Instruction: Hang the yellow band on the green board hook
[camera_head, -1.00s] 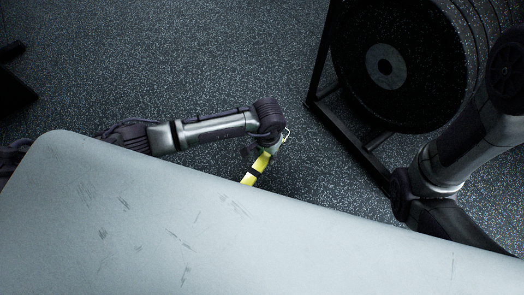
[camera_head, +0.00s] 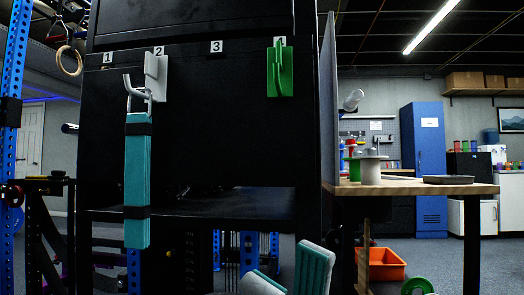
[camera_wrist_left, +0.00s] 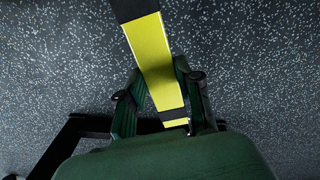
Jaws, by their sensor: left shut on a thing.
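The green board hook (camera_head: 281,70) is mounted at the upper right of the black board, partly over a number label, with nothing hanging on it. The yellow band (camera_wrist_left: 153,62) has black wraps and shows in the left wrist view. My left gripper (camera_wrist_left: 165,92) is shut on it, with its ribbed fingers on either side; the band's upper end leaves the picture. Neither the left gripper nor the yellow band is in the head view. My right gripper (camera_head: 286,262) shows its ribbed teal fingers at the bottom of the head view, spread apart and empty, below the board.
A teal band (camera_head: 137,185) hangs from a pale hook (camera_head: 154,78) near label 2. The black board (camera_head: 210,125) has a shelf below. A wooden workbench (camera_head: 400,187) with spools stands right. Beyond are a blue cabinet (camera_head: 424,165) and an orange bin (camera_head: 384,264).

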